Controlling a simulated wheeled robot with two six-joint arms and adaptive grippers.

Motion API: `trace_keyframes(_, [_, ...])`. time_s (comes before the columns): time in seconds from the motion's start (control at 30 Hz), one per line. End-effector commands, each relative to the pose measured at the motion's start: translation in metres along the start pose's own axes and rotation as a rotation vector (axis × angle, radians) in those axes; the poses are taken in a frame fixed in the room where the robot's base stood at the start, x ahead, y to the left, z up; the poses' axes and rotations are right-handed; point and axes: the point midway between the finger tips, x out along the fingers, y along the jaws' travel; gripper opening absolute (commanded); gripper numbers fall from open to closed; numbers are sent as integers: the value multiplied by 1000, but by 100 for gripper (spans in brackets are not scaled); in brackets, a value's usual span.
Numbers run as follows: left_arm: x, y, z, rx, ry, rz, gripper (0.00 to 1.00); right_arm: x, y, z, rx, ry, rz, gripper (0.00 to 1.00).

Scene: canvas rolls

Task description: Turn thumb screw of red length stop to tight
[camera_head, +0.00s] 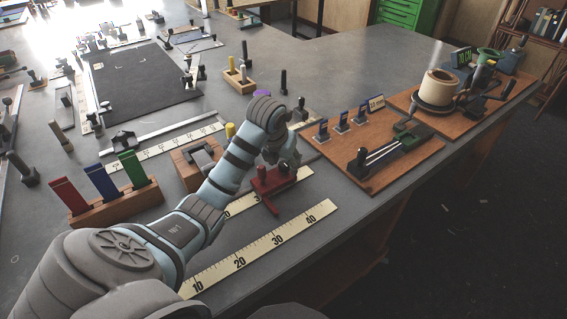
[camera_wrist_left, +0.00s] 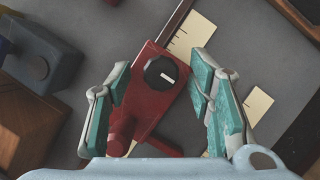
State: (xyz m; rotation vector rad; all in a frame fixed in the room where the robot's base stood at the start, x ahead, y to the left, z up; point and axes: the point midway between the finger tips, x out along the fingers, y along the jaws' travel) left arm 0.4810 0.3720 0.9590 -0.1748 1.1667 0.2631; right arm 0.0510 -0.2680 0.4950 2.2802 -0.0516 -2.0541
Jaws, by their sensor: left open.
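The red length stop (camera_head: 270,182) sits over a ruler strip near the middle of the table in the head view. It also shows in the left wrist view (camera_wrist_left: 147,98), with a black round thumb screw (camera_wrist_left: 161,73) on top. The screw carries a pale line mark. My left gripper (camera_wrist_left: 158,92) is open, with one teal-padded finger on each side of the stop and screw. Gaps show between the pads and the screw. In the head view my left gripper (camera_head: 282,152) is above the stop and partly hides it. My right gripper is not in view.
A long ruler (camera_head: 262,247) lies in front of the stop. A wooden block with a clamp (camera_head: 196,163) stands to its left. A wooden board with blue tags (camera_head: 372,150) lies to the right, near the table edge. Bare grey table lies between the rulers.

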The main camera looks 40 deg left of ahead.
Motion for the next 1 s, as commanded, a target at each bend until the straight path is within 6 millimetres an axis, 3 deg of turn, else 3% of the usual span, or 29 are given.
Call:
trace_keyframes(0.07, [0,0,0,0,0,0,48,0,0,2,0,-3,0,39])
trace_keyframes(0.37, [0,-1,0,1,0,-1,1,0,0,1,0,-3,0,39])
trace_keyframes(0.73, [-1,0,0,40,0,-17,0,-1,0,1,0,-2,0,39])
trace_keyframes(1.0, [-1,1,1,183,-3,-76,0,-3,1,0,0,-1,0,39])
